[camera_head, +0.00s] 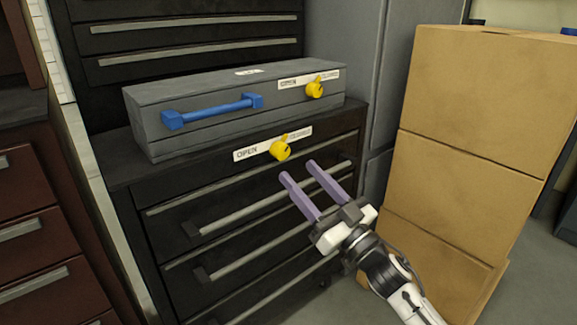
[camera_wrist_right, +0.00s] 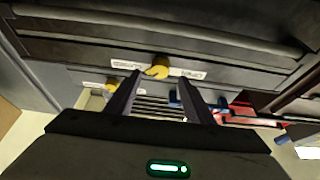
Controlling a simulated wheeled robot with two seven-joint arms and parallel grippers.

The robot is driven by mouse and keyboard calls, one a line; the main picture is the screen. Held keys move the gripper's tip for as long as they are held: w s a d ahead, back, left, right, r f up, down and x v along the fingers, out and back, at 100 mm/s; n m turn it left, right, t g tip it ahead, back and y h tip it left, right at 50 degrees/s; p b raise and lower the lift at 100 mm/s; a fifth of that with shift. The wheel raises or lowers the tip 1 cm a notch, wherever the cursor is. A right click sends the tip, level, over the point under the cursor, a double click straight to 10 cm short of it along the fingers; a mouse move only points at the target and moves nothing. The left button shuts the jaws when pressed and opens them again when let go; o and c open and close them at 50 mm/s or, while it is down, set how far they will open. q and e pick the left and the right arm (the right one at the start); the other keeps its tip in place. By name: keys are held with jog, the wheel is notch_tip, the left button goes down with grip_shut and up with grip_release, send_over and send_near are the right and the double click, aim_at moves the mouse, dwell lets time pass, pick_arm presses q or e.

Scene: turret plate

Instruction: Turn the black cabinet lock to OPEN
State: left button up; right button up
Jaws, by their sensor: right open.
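The black cabinet (camera_head: 165,200) has a yellow lock knob (camera_head: 281,151) on its top front edge, between a label reading OPEN on its left and a label on its right too small to read. The knob's pointer leans up and to the right, toward the right label. My right gripper (camera_head: 298,170) is open and empty, its two purple fingers just below and right of the knob, apart from it. In the right wrist view the knob (camera_wrist_right: 158,68) shows between the fingertips (camera_wrist_right: 158,76), beyond them. My left gripper is not in view.
A grey box (camera_head: 210,98) with a blue handle (camera_head: 212,111) and its own yellow knob (camera_head: 315,90) sits on the cabinet. Drawer handle bars (camera_head: 240,215) run below the lock. Stacked cardboard boxes (camera_head: 470,120) stand close on the right.

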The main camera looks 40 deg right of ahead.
aim_at(284, 155)
pick_arm(q)
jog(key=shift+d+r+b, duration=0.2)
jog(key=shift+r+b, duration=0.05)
jog(key=shift+b, duration=0.1)
pick_arm(e)
jog(key=x, duration=0.5)
jog(key=shift+w+r, duration=0.1)
jog(key=shift+w, duration=0.25)
jog(key=c, duration=1)
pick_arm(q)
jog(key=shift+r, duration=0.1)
pick_arm(e)
jog(key=shift+c, duration=0.2)
